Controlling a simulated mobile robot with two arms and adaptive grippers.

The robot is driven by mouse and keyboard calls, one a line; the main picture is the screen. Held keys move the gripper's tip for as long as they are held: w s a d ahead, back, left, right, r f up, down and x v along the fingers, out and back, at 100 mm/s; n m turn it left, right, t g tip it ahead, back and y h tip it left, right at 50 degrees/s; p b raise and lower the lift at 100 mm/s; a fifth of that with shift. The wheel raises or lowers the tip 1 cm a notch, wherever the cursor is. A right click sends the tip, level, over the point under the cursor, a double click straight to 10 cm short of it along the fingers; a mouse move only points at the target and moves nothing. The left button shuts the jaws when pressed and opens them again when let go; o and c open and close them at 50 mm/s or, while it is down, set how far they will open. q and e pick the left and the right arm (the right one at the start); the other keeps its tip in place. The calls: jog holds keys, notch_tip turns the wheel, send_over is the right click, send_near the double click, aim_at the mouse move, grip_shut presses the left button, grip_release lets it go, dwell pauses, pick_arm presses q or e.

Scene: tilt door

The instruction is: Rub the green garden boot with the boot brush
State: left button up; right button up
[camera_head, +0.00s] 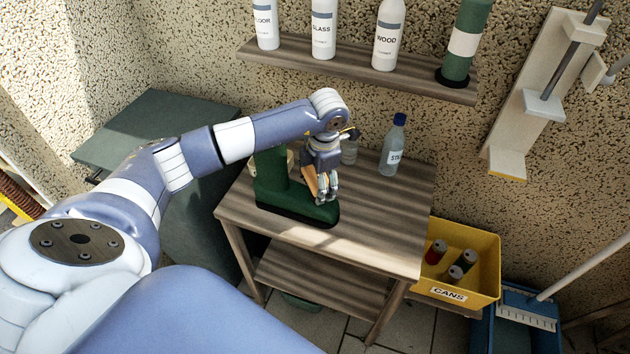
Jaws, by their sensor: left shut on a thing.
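The green garden boot (271,180) stands upright on the wooden table, its toe pointing right. My left gripper (324,194) reaches down over the foot of the boot, its fingertips close to the boot's toe. It is shut on a tan-orange piece that looks like the boot brush (310,181), mostly hidden by the fingers. The brush is at the foot of the boot; I cannot tell whether it touches. My right gripper is not in view.
A shelf (350,68) with several bottles hangs above. A yellow cans bin (482,262) stands at right. The table's right front is clear.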

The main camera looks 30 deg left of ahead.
aim_at(312, 169)
pick_arm(q)
jog(key=shift+w+d+r+p, duration=0.15)
jog(key=shift+r+p, duration=0.15)
jog(key=shift+r, duration=0.65)
jog(key=shift+d+r+p, duration=0.15)
jog(key=shift+r+p, duration=0.35)
jog(key=shift+r, duration=0.25)
jog(key=shift+d+r+p, duration=0.15)
jog(key=shift+r+p, duration=0.3)
jog(key=shift+r, duration=0.3)
jog(key=shift+f, duration=0.1)
jog(key=shift+s+a+f+h+b, duration=0.2)
jog(key=shift+a+f+h+b, duration=0.45)
jog(key=shift+b, duration=0.5)
jog(key=shift+a+f+b, duration=0.15)
jog(key=shift+a+b, duration=0.2)
jog(key=shift+s+a+t+h, duration=0.1)
jog(key=shift+a+t+h, duration=0.2)
jog(key=shift+h, duration=0.15)
jog(key=shift+d, duration=0.15)
